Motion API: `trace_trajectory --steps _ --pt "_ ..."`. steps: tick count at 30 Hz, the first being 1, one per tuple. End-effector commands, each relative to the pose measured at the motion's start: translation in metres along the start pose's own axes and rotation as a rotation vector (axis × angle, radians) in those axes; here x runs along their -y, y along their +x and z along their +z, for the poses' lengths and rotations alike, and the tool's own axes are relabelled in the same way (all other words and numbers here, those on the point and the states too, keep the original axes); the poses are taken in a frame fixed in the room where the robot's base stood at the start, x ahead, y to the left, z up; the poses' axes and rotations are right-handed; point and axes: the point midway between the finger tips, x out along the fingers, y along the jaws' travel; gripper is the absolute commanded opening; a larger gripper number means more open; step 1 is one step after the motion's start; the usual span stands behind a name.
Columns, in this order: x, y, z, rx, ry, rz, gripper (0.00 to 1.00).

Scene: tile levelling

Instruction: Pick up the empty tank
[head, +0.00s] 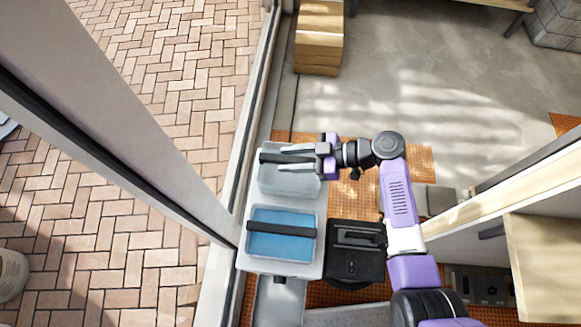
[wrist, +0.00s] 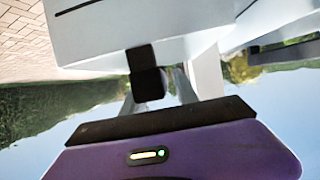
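The empty tank (head: 288,183) is a pale grey open box with a black bar (head: 268,158) across its top. It sits at the far end of a light grey stand. My gripper (head: 298,152) is at this tank's upper right side, with its pale fingers reaching left over the tank close to the bar. In the wrist view, my gripper's fingers (wrist: 158,95) stand apart, with a black block (wrist: 147,83) between them against a pale wall. Contact cannot be made out. The other tank (head: 281,246) holds blue water and has a black bar too.
A black case (head: 355,265) stands right of the water tank. The window frame (head: 225,205) runs close along the stand's left side. Wooden boxes (head: 318,45) stand at the back. The grey floor (head: 400,75) beyond the orange mat (head: 418,160) is clear.

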Motion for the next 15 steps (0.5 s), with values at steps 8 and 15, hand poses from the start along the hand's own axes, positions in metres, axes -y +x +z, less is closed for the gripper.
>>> trace_trajectory --steps 8,15 --pt "-0.0002 -0.0003 -0.0002 0.000 0.000 0.000 0.00" --pt "-0.0002 -0.0004 -0.0002 0.000 0.000 0.000 0.00"
